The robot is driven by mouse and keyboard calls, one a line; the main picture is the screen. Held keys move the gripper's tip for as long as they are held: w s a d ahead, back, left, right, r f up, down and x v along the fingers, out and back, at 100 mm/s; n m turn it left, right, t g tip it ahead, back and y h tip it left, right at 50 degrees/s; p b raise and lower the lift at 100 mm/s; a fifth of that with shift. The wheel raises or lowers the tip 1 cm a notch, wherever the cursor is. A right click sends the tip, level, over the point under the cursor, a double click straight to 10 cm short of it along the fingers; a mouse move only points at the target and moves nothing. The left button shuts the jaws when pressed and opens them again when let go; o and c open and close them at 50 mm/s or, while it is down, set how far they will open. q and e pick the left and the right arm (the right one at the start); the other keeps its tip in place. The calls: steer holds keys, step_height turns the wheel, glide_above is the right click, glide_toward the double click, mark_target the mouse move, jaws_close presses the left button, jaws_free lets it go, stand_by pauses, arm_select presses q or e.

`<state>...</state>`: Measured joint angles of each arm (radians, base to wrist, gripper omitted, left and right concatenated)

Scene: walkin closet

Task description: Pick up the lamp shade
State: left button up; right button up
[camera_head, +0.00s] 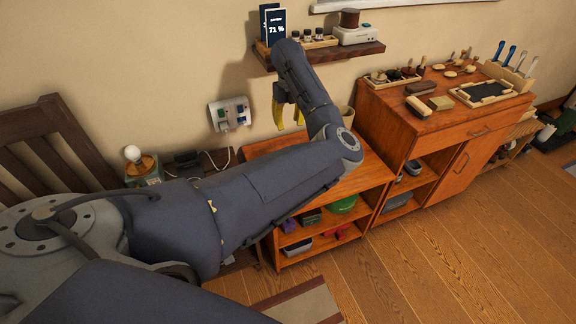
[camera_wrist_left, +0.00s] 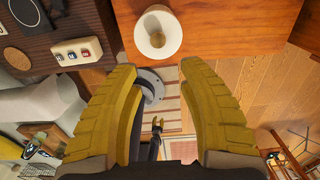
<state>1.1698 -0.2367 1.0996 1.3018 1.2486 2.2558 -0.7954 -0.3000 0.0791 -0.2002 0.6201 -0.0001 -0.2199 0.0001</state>
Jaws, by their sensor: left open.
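In the left wrist view the white round shade (camera_wrist_left: 145,42) shows past the fingertips, near the edge of the orange-brown top, with a tan spot inside. The fingers also frame the left wrist view (camera_wrist_left: 157,72). A small yellow-tipped form (camera_wrist_left: 157,123), perhaps my right gripper, shows there too; its opening is too small to tell.
A lamp base with a bare bulb (camera_head: 133,160) stands at left by a chair (camera_head: 45,145). A wall shelf (camera_head: 360,50) carrying small items is above. A taller cabinet (camera_head: 440,135) with brushes and trays stands right. The low unit's top (camera_head: 365,175) looks mostly clear.

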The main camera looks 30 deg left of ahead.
arm_select(q)
step_height(320, 180, down, 11)
steer(key=shift+r, duration=0.15)
steer(key=shift+s+f, duration=0.2)
steer(key=shift+f, duration=2.5)
jaws_close()
